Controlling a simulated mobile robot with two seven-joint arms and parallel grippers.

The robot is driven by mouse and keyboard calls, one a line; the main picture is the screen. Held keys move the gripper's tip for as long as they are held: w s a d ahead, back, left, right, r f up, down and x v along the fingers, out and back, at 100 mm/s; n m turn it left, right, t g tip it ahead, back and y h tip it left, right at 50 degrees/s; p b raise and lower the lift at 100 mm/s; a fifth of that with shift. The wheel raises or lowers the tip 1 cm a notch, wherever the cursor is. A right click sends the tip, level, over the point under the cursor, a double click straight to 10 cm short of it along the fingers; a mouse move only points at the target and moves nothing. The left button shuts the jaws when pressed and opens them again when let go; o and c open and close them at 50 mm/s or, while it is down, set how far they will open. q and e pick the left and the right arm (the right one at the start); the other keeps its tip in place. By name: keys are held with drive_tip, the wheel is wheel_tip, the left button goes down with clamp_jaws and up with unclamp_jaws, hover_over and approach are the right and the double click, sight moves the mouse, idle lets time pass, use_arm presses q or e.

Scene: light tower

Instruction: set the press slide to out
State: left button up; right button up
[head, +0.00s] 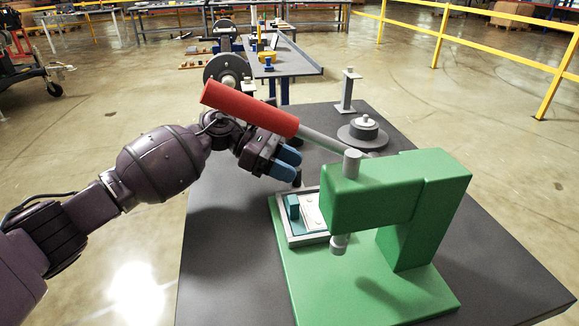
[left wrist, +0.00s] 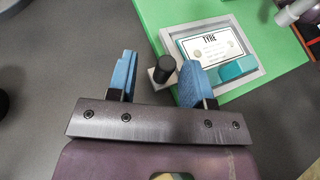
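The green press (head: 397,200) stands on a dark table. Its slide, a grey-framed tray (head: 305,241), lies at the left edge of the green base, partly hidden behind the press head. The tray holds a white lettered card (left wrist: 210,45) and a teal block (left wrist: 238,69). A black knob (left wrist: 164,68) on a small grey tab sticks out from the tray's side. My left gripper (head: 287,164) is open with blue fingers. In the left wrist view the knob appears between the fingertips, with gaps on both sides; I cannot tell whether they are level with it. My right gripper is out of view.
The press's red lever handle (head: 248,108) passes close above my left gripper. The grey ram (head: 339,244) hangs under the press head. A round grey weight (head: 363,133) and a grey post (head: 348,91) stand at the table's back. The table's left side is clear.

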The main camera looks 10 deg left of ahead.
use_arm(q)
drive_tip(key=shift+s, duration=0.1)
drive_tip(key=v, duration=1)
drive_tip(key=shift+a, duration=0.35)
drive_tip(key=shift+a+r, duration=0.1)
